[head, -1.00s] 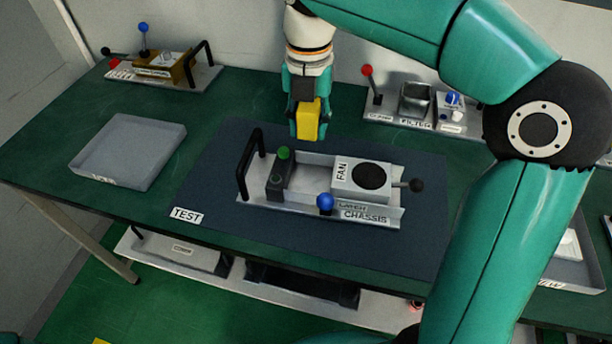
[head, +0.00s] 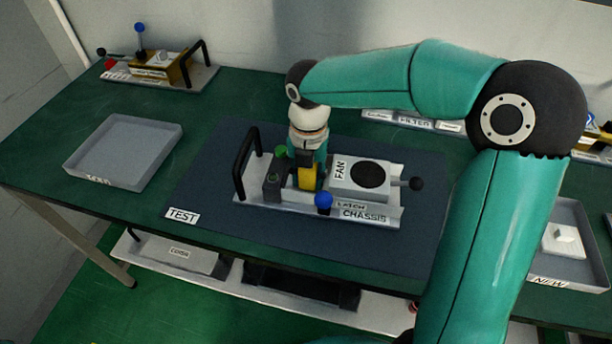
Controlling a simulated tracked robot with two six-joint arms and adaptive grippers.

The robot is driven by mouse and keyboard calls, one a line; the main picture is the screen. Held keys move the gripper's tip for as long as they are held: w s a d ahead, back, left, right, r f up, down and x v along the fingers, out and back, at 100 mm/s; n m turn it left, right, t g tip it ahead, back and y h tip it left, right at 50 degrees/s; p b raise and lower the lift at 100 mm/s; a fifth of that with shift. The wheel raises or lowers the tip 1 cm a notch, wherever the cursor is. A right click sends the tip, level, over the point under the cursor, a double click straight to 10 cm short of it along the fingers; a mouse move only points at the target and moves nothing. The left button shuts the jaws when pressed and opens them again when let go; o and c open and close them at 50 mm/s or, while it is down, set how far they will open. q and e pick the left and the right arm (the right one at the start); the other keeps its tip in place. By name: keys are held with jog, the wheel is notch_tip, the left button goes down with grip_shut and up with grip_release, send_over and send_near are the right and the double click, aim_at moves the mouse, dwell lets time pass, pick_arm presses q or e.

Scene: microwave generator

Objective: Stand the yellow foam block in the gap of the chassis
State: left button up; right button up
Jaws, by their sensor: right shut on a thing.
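The yellow foam block (head: 307,178) is upright, low between the dark grey block with the green knob (head: 273,183) and the white fan unit (head: 352,179) on the chassis (head: 375,214). My right gripper (head: 307,166) reaches down from above and is shut on the foam block. The block's lower end is close to the chassis floor; I cannot tell whether it touches. The blue latch knob (head: 323,201) stands in front, to the right of the block. My left gripper is not in view.
The chassis has a black handle (head: 245,165) at its left and lies on a dark mat (head: 230,219) labelled TEST. An empty grey tray (head: 124,153) is at the left. A yellow-brown unit (head: 160,68) stands at the back left. A tray labelled NEW (head: 566,276) is at the right.

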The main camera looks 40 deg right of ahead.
jog(key=shift+f, duration=0.1)
jog(key=o, duration=0.5)
jog(key=shift+c, duration=0.2)
notch_tip(320, 180, up, 12)
jog(key=shift+r+p, duration=0.15)
jog(key=shift+p, duration=0.4)
